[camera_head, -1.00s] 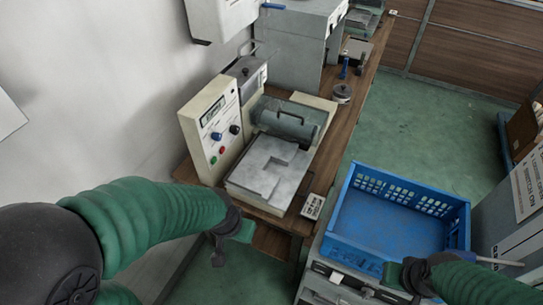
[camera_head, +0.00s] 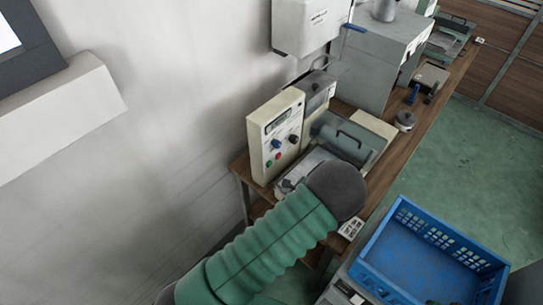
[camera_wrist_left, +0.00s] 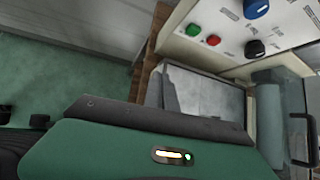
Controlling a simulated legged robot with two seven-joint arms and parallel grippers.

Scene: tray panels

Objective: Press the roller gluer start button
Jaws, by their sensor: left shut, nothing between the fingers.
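The roller gluer (camera_head: 345,140) stands on the wooden bench, its cream control panel (camera_head: 262,128) facing me. The panel carries a red button (camera_head: 278,156), a green button (camera_head: 269,163), a blue knob and a black knob. In the left wrist view the green button (camera_wrist_left: 193,30) and red button (camera_wrist_left: 214,40) show at the top, clear of the hand. My left gripper (camera_head: 287,186) is shut and empty, in front of and below the panel, apart from the buttons. My left forearm partly hides the gluer's flat plate. My right gripper is out of view.
A blue crate (camera_head: 430,255) stands at the lower right. A grey machine (camera_head: 375,65) and a small round pot (camera_head: 404,121) are farther along the bench. The white wall (camera_head: 150,160) is close on the left.

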